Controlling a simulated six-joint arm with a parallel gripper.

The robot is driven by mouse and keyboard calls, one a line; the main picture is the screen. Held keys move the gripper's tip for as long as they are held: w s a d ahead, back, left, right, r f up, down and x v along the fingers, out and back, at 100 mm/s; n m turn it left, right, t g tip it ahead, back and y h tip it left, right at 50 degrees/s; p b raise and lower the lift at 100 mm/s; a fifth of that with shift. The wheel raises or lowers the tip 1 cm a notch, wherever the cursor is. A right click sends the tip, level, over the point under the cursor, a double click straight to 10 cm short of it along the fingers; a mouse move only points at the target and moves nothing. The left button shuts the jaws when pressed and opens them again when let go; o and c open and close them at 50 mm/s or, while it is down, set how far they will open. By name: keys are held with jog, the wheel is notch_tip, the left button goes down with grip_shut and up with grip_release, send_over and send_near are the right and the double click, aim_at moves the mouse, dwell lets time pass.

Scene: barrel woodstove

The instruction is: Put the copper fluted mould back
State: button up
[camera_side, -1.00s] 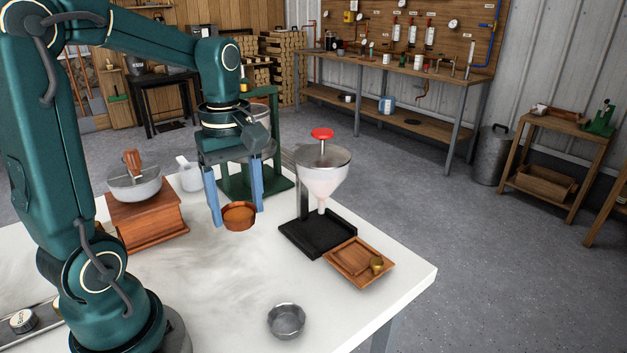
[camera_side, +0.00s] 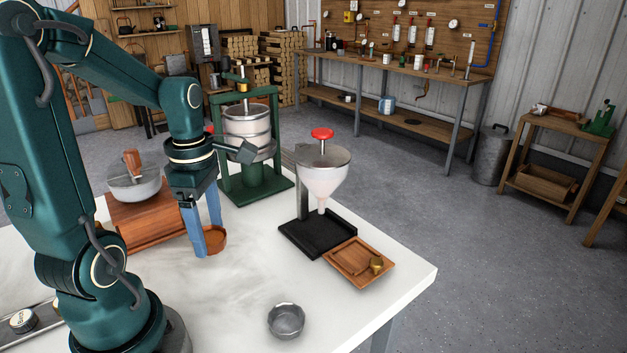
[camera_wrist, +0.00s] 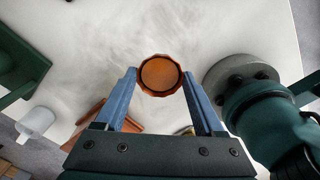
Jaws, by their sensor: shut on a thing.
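The copper fluted mould (camera_side: 216,239) is a small round reddish-brown cup with a scalloped rim. My gripper (camera_side: 206,238) has its blue fingers shut on it, pointing down over the white table. In the wrist view the mould (camera_wrist: 160,75) sits between the two fingertips (camera_wrist: 160,82), its open round mouth facing the camera, and it looks empty. In the side view one finger covers part of the mould. I cannot tell how far it is above the table.
A wooden grinder (camera_side: 150,222) stands left of my gripper, a green press (camera_side: 250,180) behind. A funnel on a black stand (camera_side: 318,236) and a wooden tray (camera_side: 345,272) with a brass piece (camera_side: 376,264) are right. A grey metal mould (camera_side: 286,321) stands in front; nearby tabletop is clear.

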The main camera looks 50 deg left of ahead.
send_over(253, 286)
notch_tip(253, 286, down, 4)
jog(key=shift+f, duration=2)
jog(key=shift+f, duration=0.1)
jog(key=o, duration=1.1)
